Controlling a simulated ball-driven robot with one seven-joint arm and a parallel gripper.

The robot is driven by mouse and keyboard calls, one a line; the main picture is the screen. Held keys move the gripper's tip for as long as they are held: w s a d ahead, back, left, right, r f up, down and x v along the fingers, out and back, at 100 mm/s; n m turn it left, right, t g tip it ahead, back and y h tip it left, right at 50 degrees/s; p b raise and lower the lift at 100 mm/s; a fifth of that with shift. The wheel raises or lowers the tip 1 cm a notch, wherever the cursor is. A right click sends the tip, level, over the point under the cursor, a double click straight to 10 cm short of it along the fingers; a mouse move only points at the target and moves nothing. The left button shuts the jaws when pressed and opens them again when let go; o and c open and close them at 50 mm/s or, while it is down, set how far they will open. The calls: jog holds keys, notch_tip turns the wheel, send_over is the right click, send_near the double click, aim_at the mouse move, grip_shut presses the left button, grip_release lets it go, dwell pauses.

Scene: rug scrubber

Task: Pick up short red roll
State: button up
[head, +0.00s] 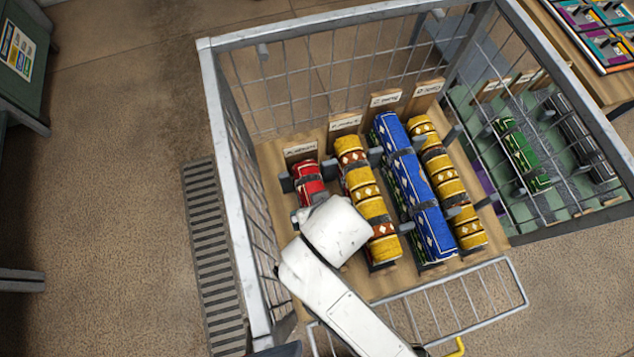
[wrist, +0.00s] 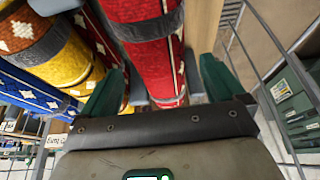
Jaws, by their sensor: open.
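The short red roll (head: 309,184) lies at the left end of the row of rolls in the wire cage. It is dark-banded, and my white arm covers its lower part in the head view. In the wrist view the red roll (wrist: 150,65) runs up the middle, with white diamonds and a dark strap. My gripper (wrist: 160,68) is open, with one green finger on each side of the roll's near end. I cannot tell how deep the fingers reach or whether they touch it. My gripper is hidden behind my arm in the head view.
A yellow roll (head: 367,200) lies close right of the red one, then a blue roll (head: 412,185) and another yellow roll (head: 447,183). Grey pegs stand between them. The cage's metal rim (head: 232,200) and wire wall are close on the left.

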jog(key=shift+x, duration=2.2)
jog(key=c, duration=1.1)
jog(key=shift+c, duration=0.2)
